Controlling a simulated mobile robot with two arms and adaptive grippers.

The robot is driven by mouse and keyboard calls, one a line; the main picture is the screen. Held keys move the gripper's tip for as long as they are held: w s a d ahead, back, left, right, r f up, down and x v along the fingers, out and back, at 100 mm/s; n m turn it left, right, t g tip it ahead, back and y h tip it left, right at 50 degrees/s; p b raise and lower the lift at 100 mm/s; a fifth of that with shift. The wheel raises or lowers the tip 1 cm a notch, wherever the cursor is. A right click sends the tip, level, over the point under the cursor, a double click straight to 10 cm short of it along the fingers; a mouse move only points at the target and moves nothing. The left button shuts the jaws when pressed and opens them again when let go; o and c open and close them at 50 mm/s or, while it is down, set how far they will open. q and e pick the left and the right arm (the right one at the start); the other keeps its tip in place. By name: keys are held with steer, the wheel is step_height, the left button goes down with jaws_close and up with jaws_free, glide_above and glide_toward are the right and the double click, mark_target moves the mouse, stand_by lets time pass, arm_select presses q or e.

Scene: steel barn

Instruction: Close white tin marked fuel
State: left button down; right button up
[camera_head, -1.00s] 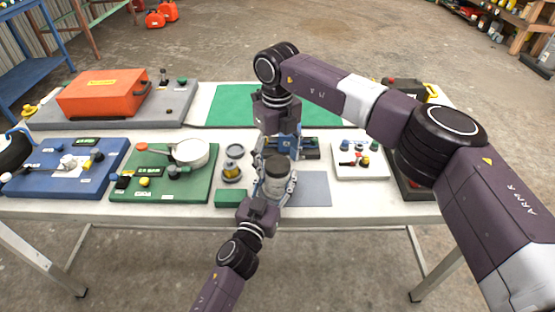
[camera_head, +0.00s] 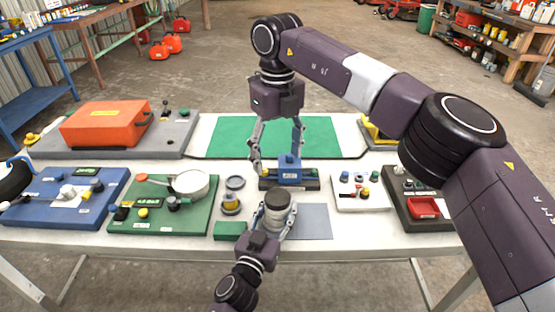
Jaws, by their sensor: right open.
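A pale tin with a dark grey top (camera_head: 277,200) stands upright near the front edge of the table, partly over a grey-blue mat; its marking cannot be read. My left gripper (camera_head: 272,217) comes from the front with a finger on each side of the tin and appears shut on it. My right gripper (camera_head: 278,152) is open and empty, pointing down above and behind the tin, over a blue vice-like block (camera_head: 289,172). A grey round disc (camera_head: 235,183) lies left of the tin, behind a small jar with a yellow band (camera_head: 230,204).
A green board (camera_head: 155,217) with a white pot (camera_head: 191,185) is to the left. A white board with small knobs (camera_head: 362,198) and a dark board with a red tray (camera_head: 423,208) are to the right. The green mat (camera_head: 225,138) behind is clear.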

arm_select(q)
steer(key=c, duration=0.9)
jaws_free()
steer(key=shift+c, duration=0.2)
steer(key=v, duration=1.2)
steer(key=shift+s, duration=0.1)
